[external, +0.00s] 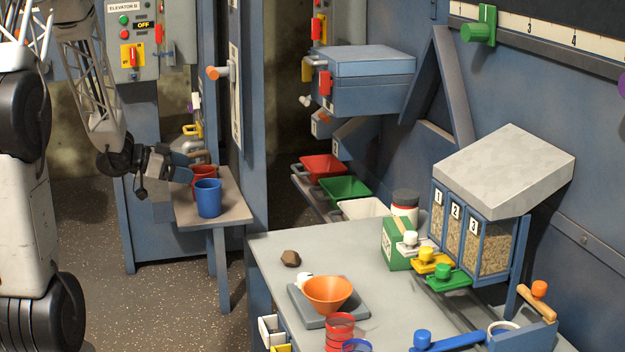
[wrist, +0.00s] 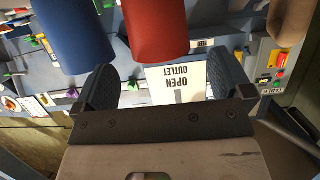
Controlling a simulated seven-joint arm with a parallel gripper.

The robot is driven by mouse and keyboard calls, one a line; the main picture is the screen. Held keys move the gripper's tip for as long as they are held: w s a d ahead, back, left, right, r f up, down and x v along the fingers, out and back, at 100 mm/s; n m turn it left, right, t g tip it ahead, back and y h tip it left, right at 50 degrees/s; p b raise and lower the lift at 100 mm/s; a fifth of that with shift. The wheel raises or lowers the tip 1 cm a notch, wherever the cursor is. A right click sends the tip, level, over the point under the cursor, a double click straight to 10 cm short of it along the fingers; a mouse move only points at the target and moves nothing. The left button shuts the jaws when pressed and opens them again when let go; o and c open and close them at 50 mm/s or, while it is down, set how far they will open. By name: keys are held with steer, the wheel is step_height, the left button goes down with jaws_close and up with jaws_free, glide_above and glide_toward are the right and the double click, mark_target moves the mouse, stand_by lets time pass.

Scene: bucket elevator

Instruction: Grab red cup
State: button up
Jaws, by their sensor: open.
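The red cup (external: 204,171) stands on a small side table (external: 238,212), partly hidden behind the blue cup (external: 208,199). My gripper (external: 186,168) is open at the left of the red cup, close to it. The blue cup (wrist: 73,35) shows outside the left finger. Nothing is held. I cannot tell whether a finger touches the red cup.
A tall blue post (external: 240,110) stands right of the side table. A control panel (external: 150,42) is behind my arm. The grey workbench (external: 270,262) at the front right carries an orange funnel (external: 328,291). An "OPEN OUTLET" sign (wrist: 180,85) shows in the wrist view.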

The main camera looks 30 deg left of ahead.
mark_target(203, 172)
steer(key=shift+w+d, duration=0.1)
stand_by(0.3)
steer(key=shift+x, duration=2.55)
steer(key=shift+f, duration=0.1)
steer(key=c, duration=1)
step_height(203, 172, up, 10)
